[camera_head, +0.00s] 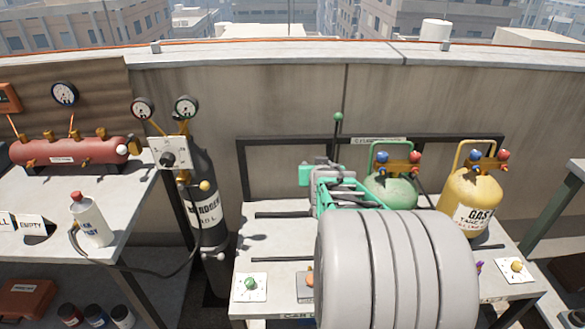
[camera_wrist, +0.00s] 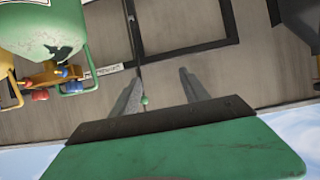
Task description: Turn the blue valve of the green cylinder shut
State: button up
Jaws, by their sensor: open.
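The green cylinder (camera_head: 388,190) stands on the bench, left of a yellow one. Its brass valve block carries a blue valve (camera_head: 381,157) on the left and a red valve (camera_head: 415,157) on the right, inside a green guard. In the wrist view, which is turned over, the green cylinder (camera_wrist: 45,28) is at upper left with its blue valve (camera_wrist: 75,87) below it. My gripper (camera_wrist: 160,82) is open, its two fingers apart with nothing held between them. It is to one side of the blue valve, not touching it. My arm hides the cylinder's lower part in the head view.
The yellow gas cylinder (camera_head: 470,203) stands close on the right, with its own red and blue valves. A thin rod with a green ball (camera_head: 338,117) rises behind my gripper. A dark nitrogen cylinder (camera_head: 204,210) with gauges stands left. A dark frame (camera_head: 243,170) runs behind the bench.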

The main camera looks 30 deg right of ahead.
jog(key=a+r+n+g+y+p, duration=0.1)
jog(key=a+y+p, duration=0.1)
jog(key=a, duration=0.7)
jog(key=shift+s+r+n, duration=0.15)
jog(key=shift+s+n, duration=0.15)
